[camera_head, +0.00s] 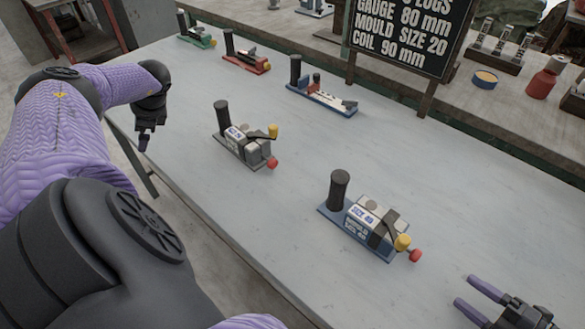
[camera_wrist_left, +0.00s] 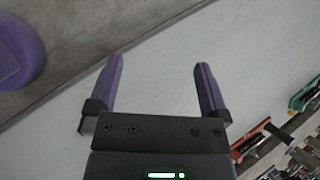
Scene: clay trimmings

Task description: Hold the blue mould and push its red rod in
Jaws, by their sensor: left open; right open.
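The blue mould (camera_head: 362,222) stands on the light grey table, right of centre in the head view. It has a black upright handle (camera_head: 339,190), a label on its body, a yellow knob (camera_head: 402,242) and a red rod end (camera_head: 415,255) sticking out at its right. My right gripper (camera_head: 478,297) is open and empty at the lower right, apart from the mould. My left gripper (camera_head: 145,142) is at the table's left edge, far from the blue mould. The left wrist view shows its two fingers (camera_wrist_left: 160,85) apart with nothing between them.
A grey mould (camera_head: 245,140) with its own red end stands left of the blue one. Another blue-based tool (camera_head: 322,98), a red one (camera_head: 246,60) and a green one (camera_head: 196,37) stand farther back. A black sign (camera_head: 405,35) rises behind. The front table area is clear.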

